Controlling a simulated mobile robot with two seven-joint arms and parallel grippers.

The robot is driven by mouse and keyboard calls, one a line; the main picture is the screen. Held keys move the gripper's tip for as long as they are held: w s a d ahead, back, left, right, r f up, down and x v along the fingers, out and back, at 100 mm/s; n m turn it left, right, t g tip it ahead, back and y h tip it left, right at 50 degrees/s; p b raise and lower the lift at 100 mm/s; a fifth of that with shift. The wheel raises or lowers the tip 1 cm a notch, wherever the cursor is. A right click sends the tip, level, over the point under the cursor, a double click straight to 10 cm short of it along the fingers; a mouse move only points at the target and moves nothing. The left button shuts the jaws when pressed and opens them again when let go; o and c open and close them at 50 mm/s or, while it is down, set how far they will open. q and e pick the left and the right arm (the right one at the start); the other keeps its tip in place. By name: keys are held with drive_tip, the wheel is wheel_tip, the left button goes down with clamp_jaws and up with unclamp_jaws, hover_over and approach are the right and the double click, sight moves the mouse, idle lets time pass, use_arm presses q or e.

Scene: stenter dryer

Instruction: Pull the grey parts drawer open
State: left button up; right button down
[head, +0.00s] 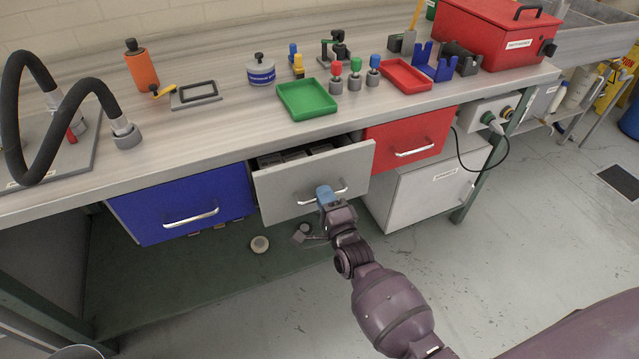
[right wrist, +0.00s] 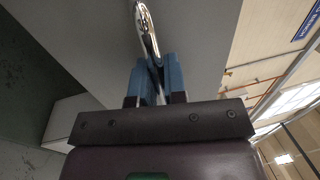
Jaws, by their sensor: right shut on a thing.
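The grey parts drawer (head: 313,180) is under the bench, between the blue and red drawers. It stands partly open, and dark contents show behind its front. Its silver bar handle (head: 338,193) is on the front face. The grey drawer front (right wrist: 195,45) fills much of that view. My left gripper is not in view.
The blue drawer (head: 185,205) is at the left and the red drawer (head: 410,140) at the right, both shut. A white cabinet (head: 425,190) stands below the red drawer. A green tray (head: 307,98) and other items are on the bench top. The floor in front is mostly clear.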

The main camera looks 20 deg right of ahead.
drive_tip(key=s+p, duration=0.5)
drive_tip(key=s, duration=1.8)
drive_tip(key=shift+d, duration=0.4)
drive_tip(key=c, duration=1.2)
unclamp_jaws()
drive_tip(key=s+f, duration=0.2)
drive_tip(key=s, duration=0.8)
drive_tip(key=shift+s+d+b, duration=0.15)
drive_tip(key=shift+s+b, duration=0.15)
